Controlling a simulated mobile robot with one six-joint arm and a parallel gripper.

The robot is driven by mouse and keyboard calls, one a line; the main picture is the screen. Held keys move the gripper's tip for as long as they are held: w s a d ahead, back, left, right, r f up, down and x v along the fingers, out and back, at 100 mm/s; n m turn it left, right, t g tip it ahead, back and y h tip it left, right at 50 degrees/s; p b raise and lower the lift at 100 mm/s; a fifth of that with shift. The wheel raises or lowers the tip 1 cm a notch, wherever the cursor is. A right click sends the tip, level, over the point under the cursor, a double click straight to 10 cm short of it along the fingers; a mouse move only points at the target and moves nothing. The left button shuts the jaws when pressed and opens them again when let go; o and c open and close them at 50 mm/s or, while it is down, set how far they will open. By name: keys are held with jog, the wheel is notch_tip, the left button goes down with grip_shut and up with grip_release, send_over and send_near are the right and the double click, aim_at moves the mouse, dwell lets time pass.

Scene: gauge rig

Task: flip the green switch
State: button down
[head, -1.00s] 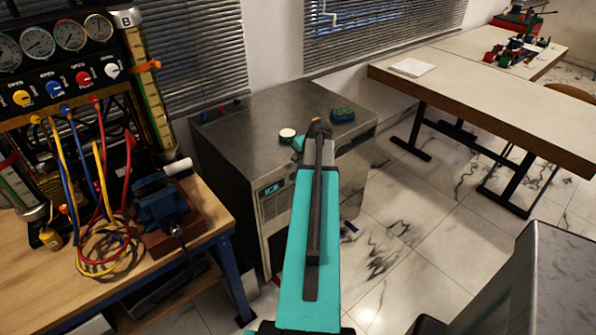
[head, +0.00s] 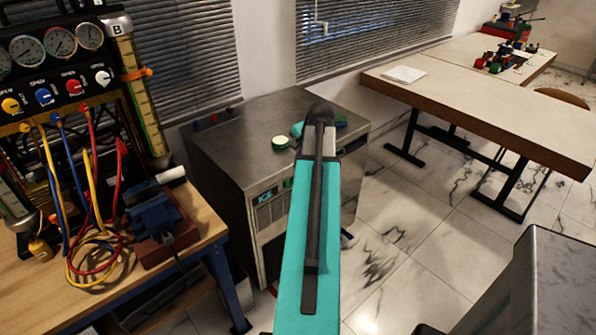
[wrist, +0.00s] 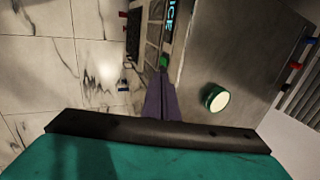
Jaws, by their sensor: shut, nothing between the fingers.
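In the head view my teal arm hides the gripper. The machine (head: 235,155) and its lit ICE label (head: 264,198) show left of the arm.
A round green-rimmed lid (head: 280,142) lies on the machine's top, also in the wrist view (wrist: 215,98). Left is a wooden bench (head: 45,275) with a gauge panel, hoses and a blue vise (head: 152,212). A table (head: 480,110) stands right. Marble floor is open between.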

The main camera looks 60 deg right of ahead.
jog(key=shift+r, duration=0.75)
